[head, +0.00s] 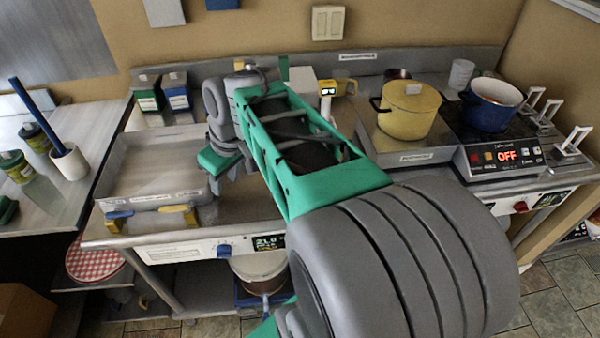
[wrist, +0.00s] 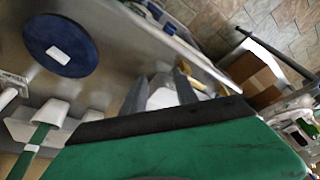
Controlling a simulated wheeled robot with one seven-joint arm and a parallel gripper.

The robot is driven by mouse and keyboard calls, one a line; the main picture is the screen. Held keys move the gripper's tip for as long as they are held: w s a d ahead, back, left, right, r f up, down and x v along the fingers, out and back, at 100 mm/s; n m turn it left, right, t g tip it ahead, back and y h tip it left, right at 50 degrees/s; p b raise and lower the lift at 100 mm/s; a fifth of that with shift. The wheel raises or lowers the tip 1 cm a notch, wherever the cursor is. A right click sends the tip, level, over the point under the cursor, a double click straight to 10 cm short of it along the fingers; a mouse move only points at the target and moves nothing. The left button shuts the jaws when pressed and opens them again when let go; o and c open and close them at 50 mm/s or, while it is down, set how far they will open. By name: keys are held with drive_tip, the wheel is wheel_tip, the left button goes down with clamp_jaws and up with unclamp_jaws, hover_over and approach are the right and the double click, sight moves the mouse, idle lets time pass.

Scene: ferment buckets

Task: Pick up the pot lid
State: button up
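A round blue lid (wrist: 60,45) with a white block on top lies on the steel counter in the wrist view. In the head view I cannot make it out; my arm covers that part of the counter. A yellow pot (head: 408,115) wears its own yellow lid (head: 411,95) at the right of the head view. A blue pot (head: 490,106) stands uncovered beside it. My gripper (head: 228,180) hangs over the counter by the tray's right side. In the wrist view my gripper (wrist: 160,92) has its grey fingers apart, to the right of the blue lid and not touching it. A pale shape shows between them.
A shallow steel tray (head: 125,185) sits on the left of the counter, with a yellow-and-blue item (head: 150,218) at its front. The blue pot stands on a hob reading OFF (head: 506,155). A white-headed tool with a green handle (wrist: 40,135) lies near the blue lid.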

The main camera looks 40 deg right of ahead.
drive_tip(key=d+f+n+y+b, duration=0.1)
drive_tip(key=d+f+n, duration=0.15)
drive_tip(key=d, duration=1.05)
drive_tip(key=d+f+n+y+b, duration=0.15)
drive_tip(key=d+f, duration=0.25)
drive_tip(key=d, duration=0.9)
drive_tip(key=shift+h, duration=0.45)
drive_tip(key=x, duration=0.7)
drive_tip(key=shift+w+a+f+p, duration=0.1)
drive_tip(key=shift+w+f+p, duration=0.15)
drive_tip(key=shift+f+p, duration=0.1)
clamp_jaws()
